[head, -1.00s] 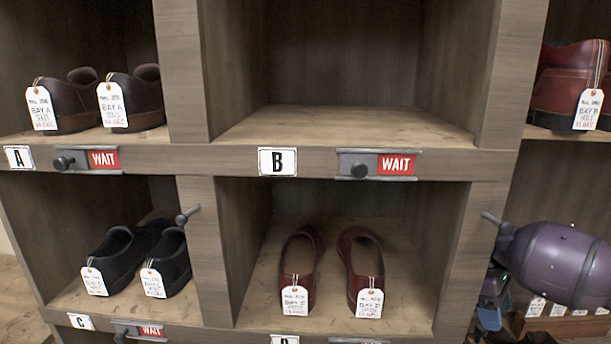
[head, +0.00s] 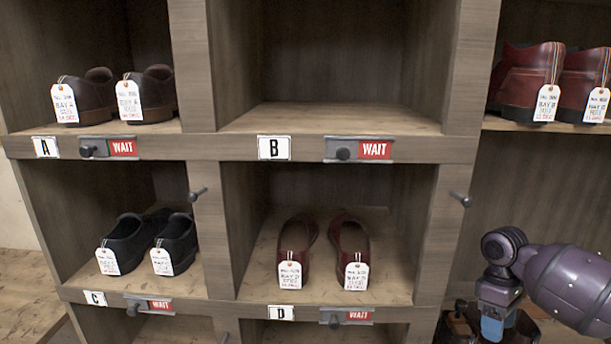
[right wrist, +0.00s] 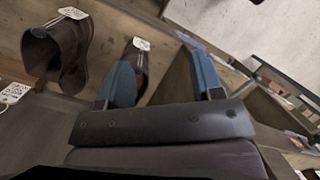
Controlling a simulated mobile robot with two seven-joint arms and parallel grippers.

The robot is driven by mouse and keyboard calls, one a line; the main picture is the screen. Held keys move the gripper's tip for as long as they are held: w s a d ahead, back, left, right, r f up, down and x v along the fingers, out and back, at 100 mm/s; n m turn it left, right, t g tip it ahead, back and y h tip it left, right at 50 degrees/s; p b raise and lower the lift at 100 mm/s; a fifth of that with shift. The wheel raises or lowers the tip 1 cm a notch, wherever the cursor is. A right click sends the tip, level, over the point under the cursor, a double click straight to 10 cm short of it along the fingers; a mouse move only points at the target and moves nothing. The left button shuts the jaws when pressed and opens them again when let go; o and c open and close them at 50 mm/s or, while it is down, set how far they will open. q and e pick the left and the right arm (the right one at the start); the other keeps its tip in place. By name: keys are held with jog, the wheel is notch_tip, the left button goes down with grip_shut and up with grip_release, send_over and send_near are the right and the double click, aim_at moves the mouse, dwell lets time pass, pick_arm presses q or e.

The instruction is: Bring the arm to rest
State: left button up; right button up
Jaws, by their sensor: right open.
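My right arm comes in from the right edge of the head view, and its gripper (head: 492,325) hangs low in front of the lower right bay. In the right wrist view its two blue fingers (right wrist: 160,85) stand apart with nothing between them. A dark brown shoe (right wrist: 60,55) with a white tag lies to the left of the fingers there. Another dark shoe (right wrist: 140,62) is partly hidden behind the left finger; I cannot tell whether they touch. My left gripper is not in view.
The shelf has bays marked A (head: 45,147), B (head: 274,148), C (head: 95,298) and D (head: 281,312). Bay B is empty. Brown shoes (head: 148,95), black shoes (head: 175,243), dark red shoes (head: 350,250) and red shoes (head: 528,80) stand in others. A peg (head: 460,199) sticks out near my arm.

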jog(key=s+d+f+m+t+y, duration=0.1)
jog(key=s+d+f+m+y, duration=0.3)
jog(key=s+d, duration=0.35)
jog(key=w+d+m+t+h, duration=0.1)
jog(key=w+d+t+h, duration=0.4)
jog(key=w, duration=0.3)
jog(key=w+d+r+n+t+h, duration=0.2)
jog(key=w+d+r+n+t, duration=0.1)
jog(key=w+r+t, duration=0.35)
jog(key=w+d+r+n+t+h, duration=0.2)
jog(key=w+d+r+t, duration=0.1)
jog(key=w+r+t, duration=0.3)
jog(key=s+a+f+m+g+y, duration=0.1)
jog(key=s+a+f+y, duration=0.1)
jog(key=s+a+f, duration=0.75)
jog(key=s+a+f+g+y, duration=0.15)
jog(key=s+a+f, duration=0.45)
jog(key=f, duration=0.6)
jog(key=s+a+f+m, duration=0.1)
jog(key=s+a+f, duration=0.1)
jog(key=s+a, duration=0.4)
jog(key=s+a+f+m+y+b, duration=0.1)
jog(key=s+a+f+m, duration=0.1)
jog(key=s+a, duration=0.4)
jog(key=s+a+f+m+g, duration=0.1)
jog(key=s+a+f, duration=0.3)
jog(key=s+a, duration=0.1)
jog(key=shift+s+a+f, duration=0.25)
jog(key=shift+s+a, duration=0.15)
jog(key=shift+s, duration=0.1)
